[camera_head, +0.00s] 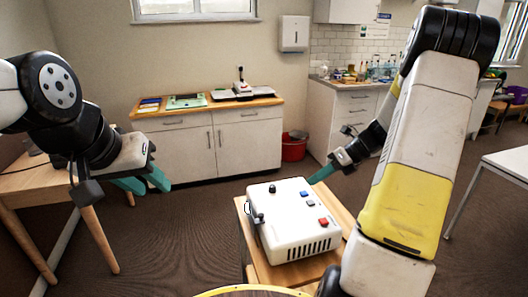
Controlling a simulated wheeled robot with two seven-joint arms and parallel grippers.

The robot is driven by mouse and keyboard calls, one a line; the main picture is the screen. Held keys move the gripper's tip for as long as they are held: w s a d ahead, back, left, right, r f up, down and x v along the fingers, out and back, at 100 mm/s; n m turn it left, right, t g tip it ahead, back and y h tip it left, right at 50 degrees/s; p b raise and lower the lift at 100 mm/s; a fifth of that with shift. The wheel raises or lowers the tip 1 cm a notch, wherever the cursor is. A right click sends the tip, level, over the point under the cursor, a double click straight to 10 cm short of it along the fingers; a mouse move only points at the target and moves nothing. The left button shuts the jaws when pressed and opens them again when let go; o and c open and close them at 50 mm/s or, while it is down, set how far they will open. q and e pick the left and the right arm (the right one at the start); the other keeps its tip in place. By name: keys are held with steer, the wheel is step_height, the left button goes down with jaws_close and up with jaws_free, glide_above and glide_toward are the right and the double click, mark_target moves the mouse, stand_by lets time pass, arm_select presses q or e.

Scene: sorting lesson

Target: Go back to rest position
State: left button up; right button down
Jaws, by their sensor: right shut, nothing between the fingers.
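My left gripper (145,185) hangs at the left of the view, its two teal fingers apart with nothing seen between them. It is in the air, in front of the white cabinet. My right gripper (314,181) is shut and empty, its teal fingertips close to the back right corner of a white box (285,228) with blue and red buttons. I cannot tell whether the fingertips touch the box. My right arm crosses the right side of the view.
The box sits on a small wooden table (331,259). A wooden table (18,187) stands below my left arm. A white cabinet (245,147) with trays and a scale on top is behind. A red bin (294,147) stands beside it. A white table (511,163) is at right.

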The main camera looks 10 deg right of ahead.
steer(key=s+a+r+n+t+h, duration=0.1)
steer(key=s+a+r+n+h, duration=0.1)
steer(key=s+a+r+n, duration=0.2)
steer(key=s+a+r+n+t+h, duration=0.1)
steer(key=s+a+r+n, duration=0.3)
steer(key=n, duration=1.2)
steer(key=s+a+r+n+t+h, duration=0.1)
steer(key=s+a+r+n+h, duration=0.2)
steer(key=s+r+n, duration=0.6)
steer(key=s+a+n, duration=0.1)
steer(key=s, duration=0.2)
steer(key=shift+s+a+n+t, duration=0.35)
steer(key=shift+s+n+t, duration=0.05)
steer(key=shift+r, duration=0.1)
